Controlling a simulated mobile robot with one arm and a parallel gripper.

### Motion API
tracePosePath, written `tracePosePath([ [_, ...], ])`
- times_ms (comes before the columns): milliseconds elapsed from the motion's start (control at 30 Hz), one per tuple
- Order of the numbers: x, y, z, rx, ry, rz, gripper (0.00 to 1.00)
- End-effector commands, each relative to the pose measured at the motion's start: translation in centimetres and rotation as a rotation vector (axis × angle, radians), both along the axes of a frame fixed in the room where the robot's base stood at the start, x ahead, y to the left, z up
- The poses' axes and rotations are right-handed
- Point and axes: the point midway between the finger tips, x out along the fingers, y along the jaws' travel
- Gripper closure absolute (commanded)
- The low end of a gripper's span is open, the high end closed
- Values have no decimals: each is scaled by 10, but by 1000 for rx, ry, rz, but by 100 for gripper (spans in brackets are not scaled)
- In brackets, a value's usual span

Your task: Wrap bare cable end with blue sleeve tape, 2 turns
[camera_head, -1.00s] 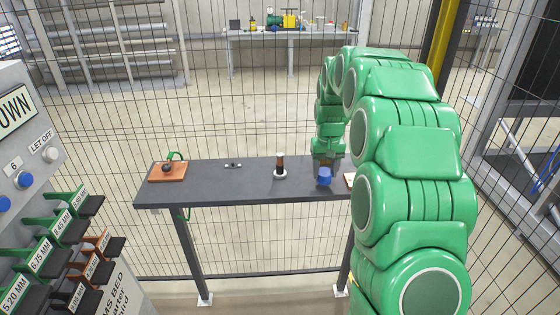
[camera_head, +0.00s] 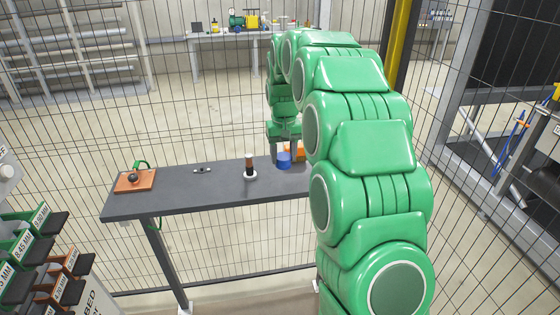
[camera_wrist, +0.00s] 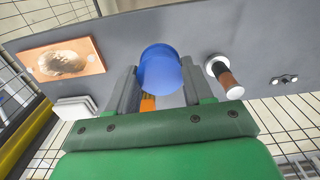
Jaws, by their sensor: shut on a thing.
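A blue roll (camera_head: 284,160), which looks like the sleeve tape, is held at my gripper (camera_head: 285,150) near the bench's right part. In the wrist view my gripper (camera_wrist: 158,88) is shut on the blue roll (camera_wrist: 160,70), a finger on each side. An upright post with a copper-brown and a black band (camera_head: 250,163), apparently the cable end, stands on a white base just left of the roll. In the wrist view this post (camera_wrist: 228,77) is to the right of the roll, with a gap between them. The roll seems to be above the bench, not touching the post.
The dark bench (camera_head: 210,192) also holds a small metal fitting (camera_head: 202,170) and a brown board (camera_head: 135,181) with a black knob. In the wrist view a copper-coloured plate (camera_wrist: 88,54) and white block (camera_wrist: 75,107) lie left. Wire mesh fence stands behind.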

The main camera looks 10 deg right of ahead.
Motion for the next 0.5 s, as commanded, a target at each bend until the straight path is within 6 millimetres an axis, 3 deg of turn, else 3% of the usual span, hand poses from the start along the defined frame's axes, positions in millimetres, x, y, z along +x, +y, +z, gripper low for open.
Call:
tracePosePath([
  [233, -4, 59, 57, 0, -4, 56, 71],
  [500, -13, 90, 88, 0, 1, 85, 71],
])
